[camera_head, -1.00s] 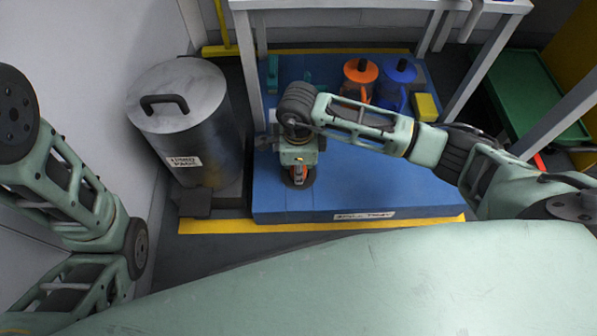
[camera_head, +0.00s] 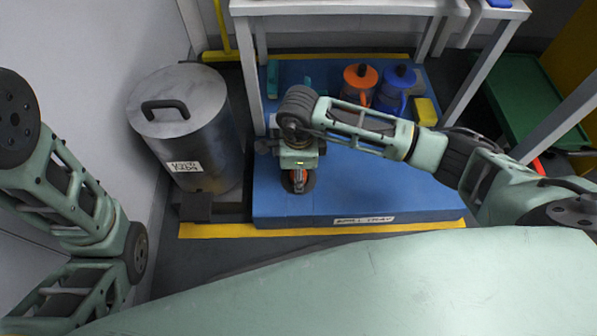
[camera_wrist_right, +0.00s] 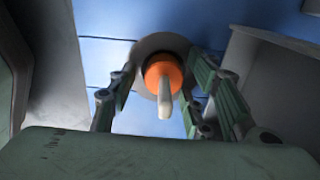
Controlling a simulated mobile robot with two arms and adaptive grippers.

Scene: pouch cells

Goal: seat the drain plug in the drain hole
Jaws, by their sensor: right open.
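The drain plug (camera_wrist_right: 163,78) shows in the right wrist view as an orange round body with a pale grey upright grip. It is at a round grey ring (camera_wrist_right: 150,45), which looks like the drain hole's rim, on the blue spill tray (camera_head: 385,190). I cannot tell how deep the plug sits. My right gripper (camera_wrist_right: 165,92) is open, its two fingers on either side of the plug with gaps showing. In the head view my right gripper (camera_head: 299,180) points down over the tray's front left part, with some orange showing there. My left gripper is out of view.
A grey lidded bin (camera_head: 190,125) stands left of the tray. An orange jug (camera_head: 358,82), a blue jug (camera_head: 393,90) and a yellow block (camera_head: 425,111) stand at the tray's back. A pale bench (camera_head: 340,5) spans the back. The tray's front right is clear.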

